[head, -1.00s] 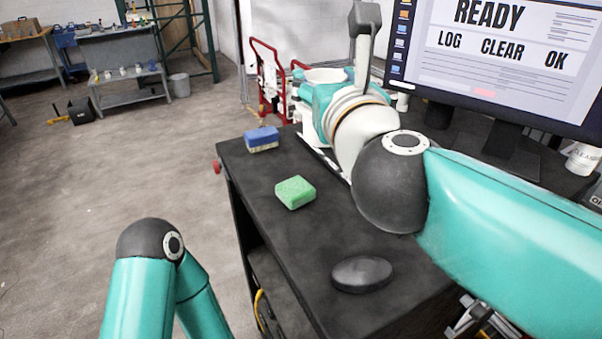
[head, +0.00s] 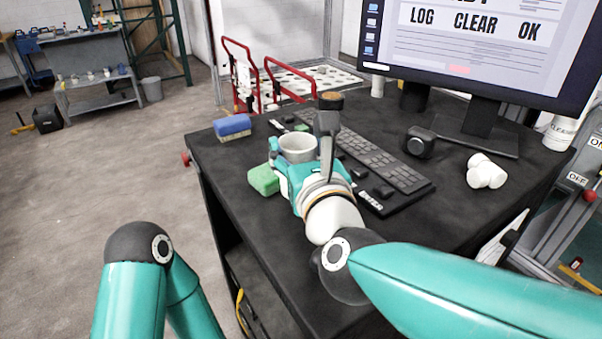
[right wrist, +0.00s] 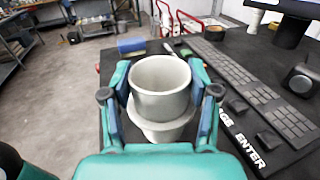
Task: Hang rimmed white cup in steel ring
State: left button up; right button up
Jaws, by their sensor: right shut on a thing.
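The rimmed white cup (head: 297,146) is held upright in my right gripper (head: 284,163), beside the green sponge in the head view. In the right wrist view, the fingers of my right gripper (right wrist: 162,108) close on both sides of the cup (right wrist: 161,100). Its open mouth faces up, and a wider rim runs around it lower down. The cup's base is partly hidden, so I cannot tell its exact height above the desk. I cannot make out the steel ring in either view. My left gripper is out of view; only the left arm's elbow shows.
The black desk (head: 350,270) carries a green sponge (head: 262,180), a blue sponge (head: 232,126), a keyboard (head: 385,160), a dark camera-like object (head: 419,142) and white cylinders (head: 485,172). A monitor (head: 480,40) stands behind. Red carts (head: 285,80) stand beyond the desk.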

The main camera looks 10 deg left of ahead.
jog(key=shift+f, duration=2.05)
jog(key=shift+s, duration=0.1)
jog(key=o, duration=1.4)
